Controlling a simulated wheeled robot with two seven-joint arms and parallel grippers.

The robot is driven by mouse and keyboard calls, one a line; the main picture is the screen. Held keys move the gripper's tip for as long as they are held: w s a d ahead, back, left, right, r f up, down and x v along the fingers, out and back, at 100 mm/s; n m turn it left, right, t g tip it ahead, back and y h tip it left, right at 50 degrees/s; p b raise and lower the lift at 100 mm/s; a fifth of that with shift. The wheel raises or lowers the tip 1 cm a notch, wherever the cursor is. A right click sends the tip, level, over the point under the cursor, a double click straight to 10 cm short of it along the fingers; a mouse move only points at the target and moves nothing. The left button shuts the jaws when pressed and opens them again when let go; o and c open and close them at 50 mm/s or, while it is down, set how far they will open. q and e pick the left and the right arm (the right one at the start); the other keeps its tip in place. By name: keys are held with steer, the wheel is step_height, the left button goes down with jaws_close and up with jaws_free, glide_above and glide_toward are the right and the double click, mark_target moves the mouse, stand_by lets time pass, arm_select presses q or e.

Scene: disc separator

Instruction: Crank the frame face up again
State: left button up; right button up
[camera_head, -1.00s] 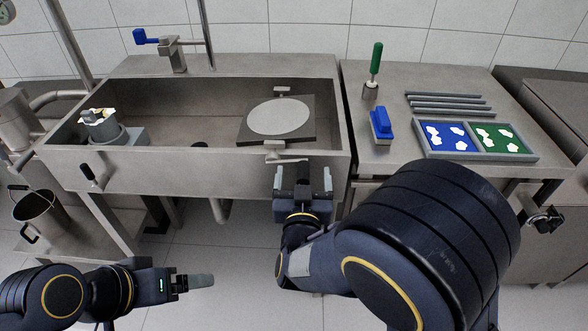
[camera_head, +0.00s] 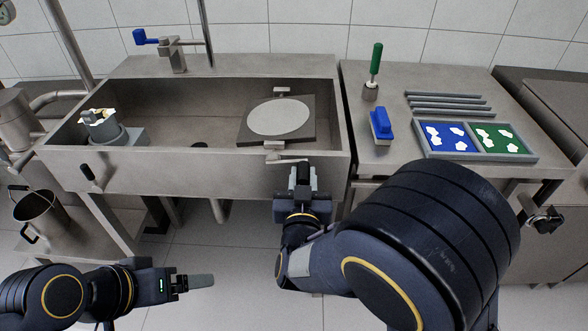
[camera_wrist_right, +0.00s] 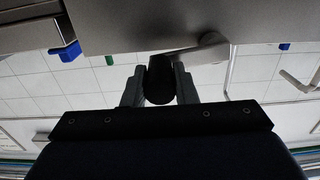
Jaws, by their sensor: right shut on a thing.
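The frame (camera_head: 306,133) is a dark square plate with a pale round disc (camera_head: 279,116) on its upper side. It sits nearly level, a little tilted, over the right part of the sink, held between pivots at back and front. A crank arm (camera_head: 288,161) shows at the sink's front wall. My right gripper (camera_head: 303,176) is shut on the crank's dark handle, which shows between the fingers in the right wrist view (camera_wrist_right: 160,80). My left gripper (camera_head: 200,282) is low at the left, away from the sink, and its jaw opening cannot be made out.
The steel sink (camera_head: 200,172) has a second crank handle (camera_head: 90,173) at its front left, near a container (camera_head: 101,127) of white pieces. On the right counter stand a blue brush (camera_head: 381,126), a green-handled tool (camera_head: 376,60) and a blue-and-green tray (camera_head: 475,155). A bucket (camera_head: 35,212) is lower left.

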steer(key=r+p, duration=0.1)
steer(key=a+r+p, duration=0.1)
steer(key=r, duration=0.1)
steer(key=shift+r, duration=0.15)
steer(key=shift+s+a+r+p, duration=0.1)
steer(key=shift+a+r+p, duration=0.9)
steer(key=shift+r+p, duration=0.05)
steer(key=shift+a+r+p, duration=0.2)
steer(key=shift+a+p, duration=0.1)
steer(key=shift+a, duration=0.4)
steer(key=shift+a+r+p, duration=0.15)
steer(key=shift+a+p, duration=0.15)
steer(key=shift+a, duration=0.4)
steer(key=shift+a+f, duration=0.1)
steer(key=shift+a, duration=1.4)
steer(key=a+f+b, duration=0.1)
steer(key=a, duration=0.1)
steer(key=a+f+b, duration=0.1)
steer(key=a+f, duration=0.1)
steer(key=shift+a+f, duration=0.2)
steer(key=shift+a, duration=0.2)
